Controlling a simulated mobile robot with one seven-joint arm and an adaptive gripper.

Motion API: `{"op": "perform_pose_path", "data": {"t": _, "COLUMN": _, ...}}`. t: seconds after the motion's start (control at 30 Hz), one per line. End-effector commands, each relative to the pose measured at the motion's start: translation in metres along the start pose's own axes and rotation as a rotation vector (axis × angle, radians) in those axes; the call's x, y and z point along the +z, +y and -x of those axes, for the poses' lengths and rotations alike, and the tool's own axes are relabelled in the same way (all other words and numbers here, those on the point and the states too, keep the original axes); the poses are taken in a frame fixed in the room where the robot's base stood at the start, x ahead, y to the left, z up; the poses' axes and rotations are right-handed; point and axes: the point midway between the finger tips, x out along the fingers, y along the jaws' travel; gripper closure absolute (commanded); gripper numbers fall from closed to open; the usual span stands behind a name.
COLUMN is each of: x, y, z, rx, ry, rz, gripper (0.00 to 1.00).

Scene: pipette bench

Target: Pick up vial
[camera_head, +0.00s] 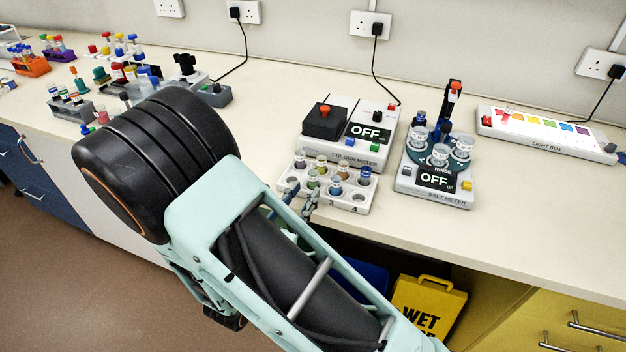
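A white rack (372,192) on the bench holds several small capped vials. Its back row includes a vial with a pale cap (300,160) at the left and a purple-blue one (364,175) at the right. Its front row has a green vial (313,181) and a blue vial (335,185). The front right hole, near the number 4, looks empty. My gripper (303,194) is at the rack's front left edge, close to the green vial. Its two dark fingers look apart with nothing seen between them. My arm hides the gripper's base and part of the rack's left front.
A colour meter (345,152) stands behind the rack and a salt meter (432,199) to its right, both reading OFF. A light box (545,137) lies farther right. Several racks and bottles crowd the left. The right front bench (540,220) is clear.

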Motion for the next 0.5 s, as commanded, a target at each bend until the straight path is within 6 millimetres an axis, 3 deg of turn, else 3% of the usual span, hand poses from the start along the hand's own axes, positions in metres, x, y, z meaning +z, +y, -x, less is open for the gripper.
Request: {"op": "perform_pose_path", "data": {"t": 0.5, "x": 0.002, "y": 0.0, "z": -0.058, "rx": -0.002, "ry": 0.0, "rz": -0.002, "gripper": 0.74}}
